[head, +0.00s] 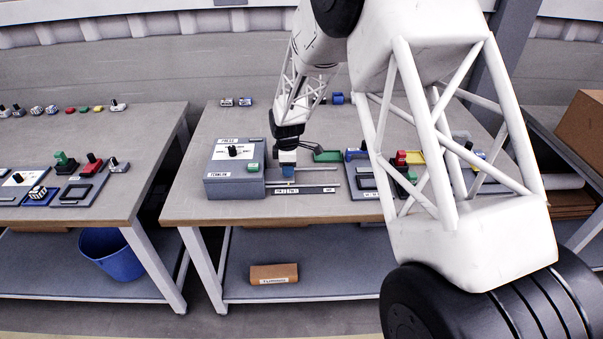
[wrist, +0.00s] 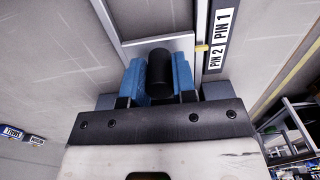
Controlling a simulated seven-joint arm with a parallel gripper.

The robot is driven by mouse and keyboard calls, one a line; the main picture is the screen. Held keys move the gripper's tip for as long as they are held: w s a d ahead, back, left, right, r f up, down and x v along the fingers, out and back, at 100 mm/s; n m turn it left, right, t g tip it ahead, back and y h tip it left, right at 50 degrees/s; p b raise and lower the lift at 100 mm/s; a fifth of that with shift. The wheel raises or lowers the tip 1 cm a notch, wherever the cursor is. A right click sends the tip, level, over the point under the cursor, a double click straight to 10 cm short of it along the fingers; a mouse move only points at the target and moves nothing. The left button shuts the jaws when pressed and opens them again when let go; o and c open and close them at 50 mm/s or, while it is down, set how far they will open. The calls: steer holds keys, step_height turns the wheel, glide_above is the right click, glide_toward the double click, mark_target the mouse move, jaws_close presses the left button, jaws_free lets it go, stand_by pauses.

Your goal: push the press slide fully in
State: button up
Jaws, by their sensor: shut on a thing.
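The press (head: 222,181) is a grey box on the middle table with a white dial plate and a black knob on top. A grey slide track (head: 318,180) runs out from its right side. My gripper (head: 288,171) is low over the track, close to the right of the press. In the wrist view my gripper's blue fingers (wrist: 159,78) are shut around an upright black knob (wrist: 159,68), which appears to be the slide's handle. The slide (wrist: 160,43) shows as a grey plate behind the knob. My gripper hides the knob in the head view.
A dark strip with white pin labels (wrist: 220,39) runs along the track. A green part (head: 327,156) lies behind it to the right. A panel with red, green and yellow parts (head: 400,160) is further right, partly behind my arm. A blue bin (head: 110,256) stands under the left table.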

mark_target(280, 175)
steer(key=shift+a, duration=1.45)
steer(key=o, duration=1)
step_height(280, 175, up, 7)
stand_by(0.4)
stand_by(0.4)
